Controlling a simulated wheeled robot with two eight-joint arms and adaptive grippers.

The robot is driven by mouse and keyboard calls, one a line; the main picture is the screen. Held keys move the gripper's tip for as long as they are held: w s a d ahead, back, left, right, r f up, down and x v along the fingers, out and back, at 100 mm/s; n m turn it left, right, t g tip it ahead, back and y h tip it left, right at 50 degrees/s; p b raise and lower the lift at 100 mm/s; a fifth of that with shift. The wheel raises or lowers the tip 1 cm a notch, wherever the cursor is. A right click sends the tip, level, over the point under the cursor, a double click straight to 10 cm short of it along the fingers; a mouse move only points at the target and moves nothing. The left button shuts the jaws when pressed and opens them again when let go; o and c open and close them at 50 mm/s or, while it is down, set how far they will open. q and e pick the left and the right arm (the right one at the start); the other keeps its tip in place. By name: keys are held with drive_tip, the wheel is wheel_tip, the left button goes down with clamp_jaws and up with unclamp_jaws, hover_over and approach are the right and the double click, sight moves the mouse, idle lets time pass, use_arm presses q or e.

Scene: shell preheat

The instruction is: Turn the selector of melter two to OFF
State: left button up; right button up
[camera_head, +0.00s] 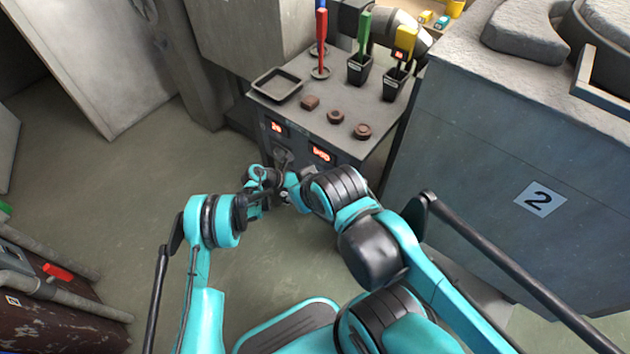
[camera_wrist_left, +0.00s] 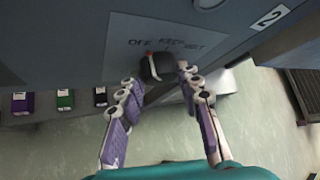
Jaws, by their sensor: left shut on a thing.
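The selector, a dark knob (camera_wrist_left: 160,68), sits on a grey panel below a label plate (camera_wrist_left: 165,45) lettered OFF, KEEP and MELT. A red and white mark shows on the knob's left side, toward OFF; its exact setting is hard to read. My left gripper (camera_wrist_left: 157,78) has its purple-padded fingers on either side of the knob and is shut on it. In the head view my left gripper (camera_head: 280,172) is at the front of the console, partly hidden among arm links, near the knob (camera_head: 282,156).
The console top (camera_head: 318,98) carries a dark tray (camera_head: 277,84), several small brown pieces, and holders with green and yellow handles. Two red-lit displays (camera_head: 321,154) are on its front.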

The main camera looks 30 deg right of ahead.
use_arm(q)
drive_tip(key=o, duration=1.2)
drive_tip(key=shift+c, duration=0.2)
drive_tip(key=v, duration=1.2)
